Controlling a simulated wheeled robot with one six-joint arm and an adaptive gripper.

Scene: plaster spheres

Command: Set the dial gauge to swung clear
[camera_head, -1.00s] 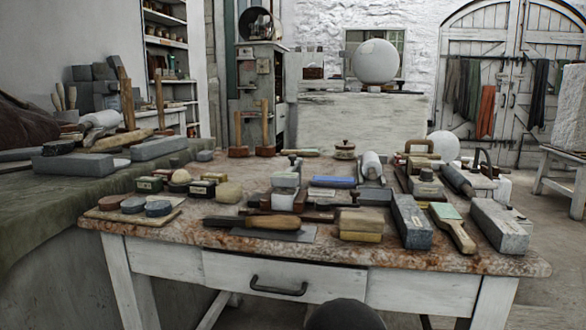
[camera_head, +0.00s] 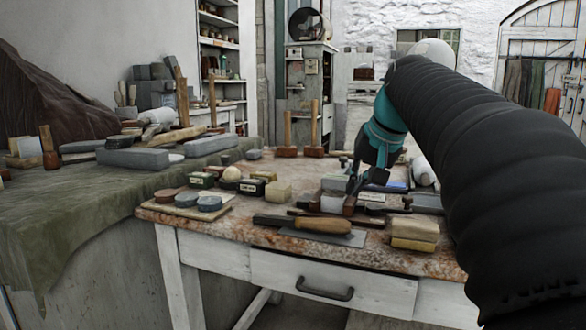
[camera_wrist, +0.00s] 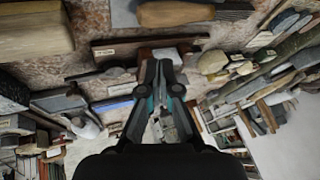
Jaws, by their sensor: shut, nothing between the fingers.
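I cannot make out a dial gauge for certain in either view. My gripper (camera_head: 354,186) is low over the middle of the worktable, among small blocks and tools, with its fingers pointing down. In the wrist view my gripper (camera_wrist: 161,64) has its fingertips together with nothing between them. The tips are in front of a brown block (camera_wrist: 160,54); I cannot tell whether they touch it. My arm hides the right part of the table and most of the large white sphere (camera_head: 434,48).
The worktable (camera_head: 215,227) is crowded with a wooden-handled trowel (camera_head: 322,226), yellowish blocks (camera_head: 414,230), round pads (camera_head: 187,199) and mallets (camera_head: 314,150). A cloth-covered bench (camera_head: 90,205) stands at the left. Some bare tabletop shows at the front left edge.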

